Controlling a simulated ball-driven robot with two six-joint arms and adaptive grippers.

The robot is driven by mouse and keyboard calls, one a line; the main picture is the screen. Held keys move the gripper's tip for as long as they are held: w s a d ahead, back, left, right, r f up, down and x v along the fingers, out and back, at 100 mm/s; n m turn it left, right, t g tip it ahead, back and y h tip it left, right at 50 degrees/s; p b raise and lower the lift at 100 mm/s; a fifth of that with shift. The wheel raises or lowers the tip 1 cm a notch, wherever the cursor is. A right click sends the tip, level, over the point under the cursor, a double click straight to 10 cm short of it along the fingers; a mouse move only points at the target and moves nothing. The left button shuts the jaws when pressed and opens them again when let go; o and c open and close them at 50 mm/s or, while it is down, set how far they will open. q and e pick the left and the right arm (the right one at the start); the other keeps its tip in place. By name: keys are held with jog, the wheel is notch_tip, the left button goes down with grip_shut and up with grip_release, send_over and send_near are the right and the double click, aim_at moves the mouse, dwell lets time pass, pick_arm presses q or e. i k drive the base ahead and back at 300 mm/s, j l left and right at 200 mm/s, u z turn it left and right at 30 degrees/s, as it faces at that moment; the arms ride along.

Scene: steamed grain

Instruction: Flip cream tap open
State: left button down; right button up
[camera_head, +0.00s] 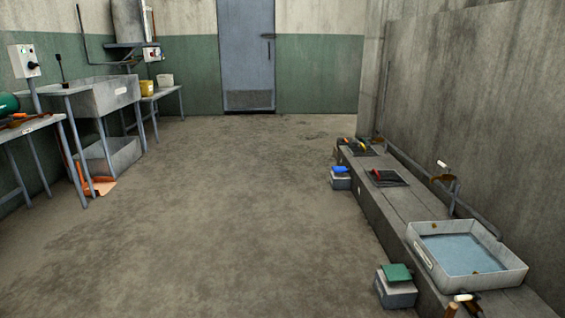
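A tap with a small cream or white handle (442,164) stands out from the pipe along the right wall, behind the water basin. Its brownish body (444,178) sits just below the handle. It is too small to tell whether the tap is open or shut. A second cream-coloured piece (463,297) shows at the bottom right edge beside a dark part; I cannot tell what it belongs to. Neither of my grippers is in view.
A grey basin (424,255) of water stands on the low ledge (398,208) at right. Small boxes with a green lid (397,272) and a blue item (339,168) sit beside the ledge. A raised sink (102,97) stands at left. The middle floor is clear.

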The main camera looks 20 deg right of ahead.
aim_at(476, 295)
jog(key=i+z, duration=0.5)
jog(key=i, duration=0.2)
jog(key=i+j+z, duration=0.15)
jog(key=i+z, duration=0.3)
jog(key=i, duration=0.25)
jog(key=i+l+z, duration=0.1)
jog(key=z, duration=0.35)
jog(key=i+z, duration=0.3)
jog(key=z, duration=0.15)
jog(key=i+z, duration=0.2)
jog(key=z, duration=0.25)
jog(key=i+j+z, duration=0.15)
jog(key=z, duration=0.3)
jog(key=i+z, duration=0.3)
jog(key=i+j+z, duration=0.15)
jog(key=z, duration=0.15)
